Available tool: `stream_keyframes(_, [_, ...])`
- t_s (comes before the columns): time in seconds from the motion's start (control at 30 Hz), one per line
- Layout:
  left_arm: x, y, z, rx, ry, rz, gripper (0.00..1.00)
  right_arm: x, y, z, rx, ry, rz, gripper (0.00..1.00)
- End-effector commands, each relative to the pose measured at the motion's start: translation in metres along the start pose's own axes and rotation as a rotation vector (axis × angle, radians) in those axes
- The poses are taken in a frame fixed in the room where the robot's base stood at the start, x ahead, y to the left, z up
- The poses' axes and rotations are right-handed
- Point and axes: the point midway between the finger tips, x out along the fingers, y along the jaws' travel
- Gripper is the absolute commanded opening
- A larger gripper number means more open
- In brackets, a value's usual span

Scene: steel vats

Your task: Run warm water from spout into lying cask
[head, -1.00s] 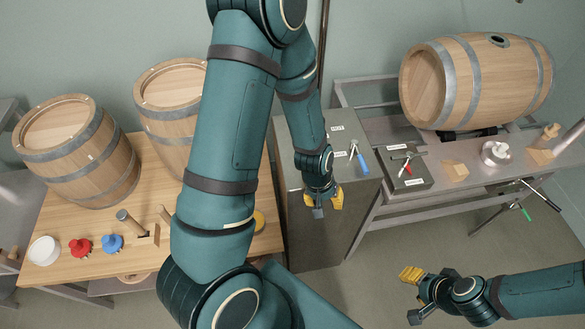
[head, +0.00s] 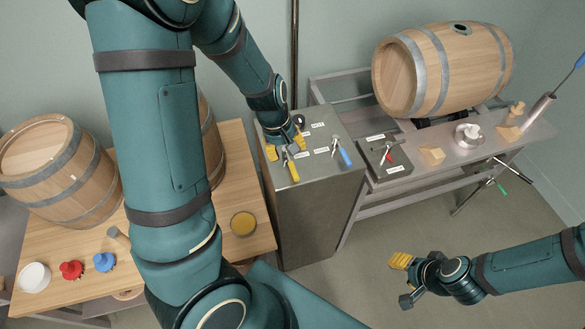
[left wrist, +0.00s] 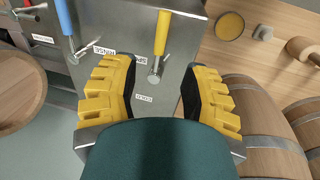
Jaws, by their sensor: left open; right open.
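The lying cask (head: 425,75) rests on its side on a rack, with a dark open bung hole (head: 460,29) on top. On the steel cabinet are a yellow-handled lever (head: 291,168) and a blue-handled lever (head: 345,157). My left gripper (head: 286,145) is open over the cabinet's left part, close to the yellow lever. In the left wrist view the yellow lever (left wrist: 161,35) stands beyond the open fingers, between their lines and apart from them. My right gripper (head: 403,282) is open and empty over the floor. I cannot make out the spout.
A grey panel (head: 376,172) with a red-handled lever (head: 390,155) adjoins the cabinet. Wooden blocks (head: 432,155) lie on the steel bench. Upright barrels (head: 60,175) and red and blue knobs (head: 71,270) stand on the wooden table.

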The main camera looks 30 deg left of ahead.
Motion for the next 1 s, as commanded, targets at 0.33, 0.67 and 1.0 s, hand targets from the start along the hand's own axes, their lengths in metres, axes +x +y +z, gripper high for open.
stream_keyframes(0.33, [0.068,-0.002,0.000,-0.002,-0.002,-0.003,0.45,0.022,0.007,0.003,0.000,0.000,0.004,0.47])
stream_keyframes(0.67, [0.091,0.000,0.000,0.000,0.001,0.000,0.45,0.026,0.009,0.003,0.000,0.000,0.005,0.47])
stream_keyframes(1.0, [0.091,0.000,0.000,0.000,0.001,0.001,0.20,0.026,0.009,0.003,0.000,0.000,0.005,0.47])
